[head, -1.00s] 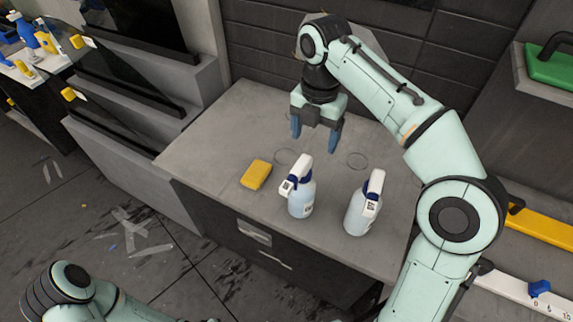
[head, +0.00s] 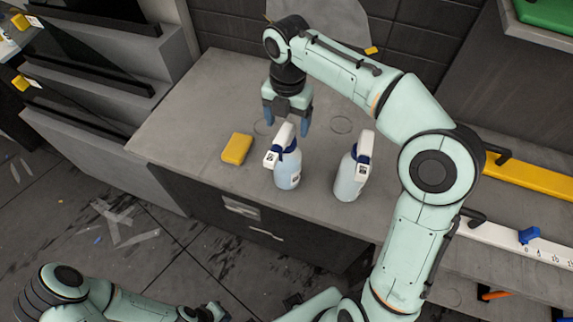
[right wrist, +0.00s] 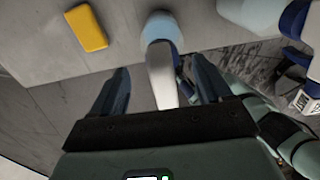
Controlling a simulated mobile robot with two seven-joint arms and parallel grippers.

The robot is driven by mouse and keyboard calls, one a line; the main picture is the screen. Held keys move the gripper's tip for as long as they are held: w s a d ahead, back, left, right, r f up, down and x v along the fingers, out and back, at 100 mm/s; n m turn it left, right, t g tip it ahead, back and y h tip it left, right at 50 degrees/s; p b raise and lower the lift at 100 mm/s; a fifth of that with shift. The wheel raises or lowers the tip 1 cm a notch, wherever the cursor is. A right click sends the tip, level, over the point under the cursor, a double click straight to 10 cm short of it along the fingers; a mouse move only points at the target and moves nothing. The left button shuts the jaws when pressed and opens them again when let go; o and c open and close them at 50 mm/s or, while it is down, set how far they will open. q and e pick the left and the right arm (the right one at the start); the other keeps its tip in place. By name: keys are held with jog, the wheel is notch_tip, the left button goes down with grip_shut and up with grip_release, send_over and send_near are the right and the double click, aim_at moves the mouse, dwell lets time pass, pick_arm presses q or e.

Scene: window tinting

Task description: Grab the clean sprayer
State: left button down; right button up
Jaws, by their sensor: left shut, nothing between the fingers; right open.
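Two white spray bottles with blue collars stand upright on a grey counter (head: 190,100). My right gripper (head: 287,118) is open, pointing down just beyond the left sprayer. In the right wrist view, a sprayer's white head (right wrist: 163,75) shows between the spread fingers (right wrist: 160,88), with no visible grip on it. My left gripper (head: 208,312) is shut and empty, low at the bottom edge, away from the counter.
A yellow sponge (head: 237,149) lies left of the sprayers. Faint circles mark the counter behind them. A dark tiled wall is at the back. A shelf with a yellow bar (head: 530,182) and a white ruler-like strip (head: 535,245) is at right. The counter's left part is clear.

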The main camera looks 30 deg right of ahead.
notch_tip(320, 180, down, 3)
jog(key=shift+s+f, duration=0.15)
grip_shut()
